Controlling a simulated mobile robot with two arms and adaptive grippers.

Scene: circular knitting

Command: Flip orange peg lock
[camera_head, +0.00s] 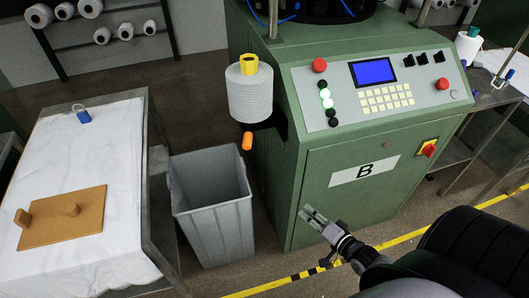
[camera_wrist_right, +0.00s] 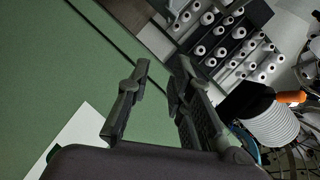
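The orange peg lock (camera_head: 247,140) hangs below the black holder under a grey-white yarn cone (camera_head: 250,92) on the left side of the green machine (camera_head: 345,215). It also shows at the right edge of the right wrist view (camera_wrist_right: 291,97), beside the cone (camera_wrist_right: 272,125). My right gripper (camera_head: 306,212) is in front of the machine's lower front panel, below and to the right of the lock, and apart from it. In the right wrist view its two fingers (camera_wrist_right: 163,62) are spread with nothing between them. My left gripper is not in view.
A grey bin (camera_head: 212,205) stands on the floor below and left of the lock. A white-covered table (camera_head: 100,150) at left bears a wooden board (camera_head: 62,218) and a blue padlock (camera_head: 82,115). The machine's control panel (camera_head: 372,88) is right of the cone.

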